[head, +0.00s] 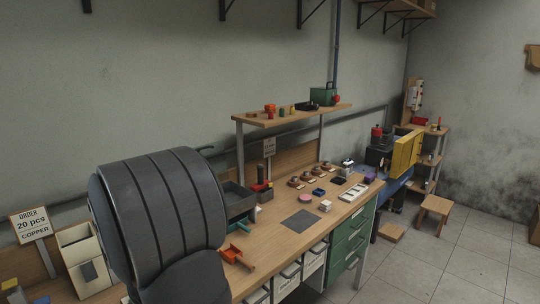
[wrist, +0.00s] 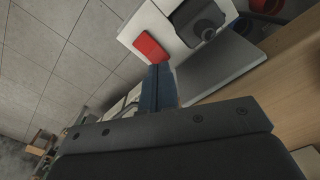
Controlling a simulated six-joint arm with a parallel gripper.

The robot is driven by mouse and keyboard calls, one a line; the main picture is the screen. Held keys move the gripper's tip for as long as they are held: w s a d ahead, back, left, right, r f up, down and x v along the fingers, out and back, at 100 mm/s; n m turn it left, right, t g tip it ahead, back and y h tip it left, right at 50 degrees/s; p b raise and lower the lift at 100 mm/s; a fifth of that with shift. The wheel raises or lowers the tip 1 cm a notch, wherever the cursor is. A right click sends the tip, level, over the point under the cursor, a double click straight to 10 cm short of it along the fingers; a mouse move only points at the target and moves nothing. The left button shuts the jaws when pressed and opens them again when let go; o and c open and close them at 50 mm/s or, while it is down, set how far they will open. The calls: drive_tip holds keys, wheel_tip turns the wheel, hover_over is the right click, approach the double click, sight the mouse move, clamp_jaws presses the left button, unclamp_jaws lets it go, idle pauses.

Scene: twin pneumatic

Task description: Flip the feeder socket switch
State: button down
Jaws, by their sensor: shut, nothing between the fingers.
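In the wrist view a red rocker switch (wrist: 150,47) sits on a white socket plate (wrist: 178,40). A dark grey round plug or socket part (wrist: 200,20) is on the same plate, right of the switch. My gripper (wrist: 159,72) is shut and empty, its dark blue fingertips at the lower edge of the red switch. I cannot tell whether they touch it. The fingertips hide a little of the plate's lower edge. In the head view my dark arm fills the lower left, and neither my gripper nor the switch can be made out.
The long wooden workbench (head: 270,245) holds a grey bin (head: 238,200), a dark mat (head: 301,220) and several small parts. A cream box (head: 82,260) stands left of my arm. In the wrist view a grey slab (wrist: 215,72) lies close right of my fingers.

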drive_tip(key=shift+f, duration=1.05)
idle(0.4)
drive_tip(key=shift+r, duration=3.5)
drive_tip(key=shift+f, duration=3.5)
drive_tip(key=shift+r, duration=0.1)
drive_tip(key=shift+r, duration=4.45)
drive_tip(key=w+d+r+m+t, duration=0.1)
drive_tip(key=w+d+r, duration=0.1)
drive_tip(key=w+d, duration=0.4)
drive_tip(key=shift+r+y, duration=0.35)
drive_tip(key=shift+y, duration=0.05)
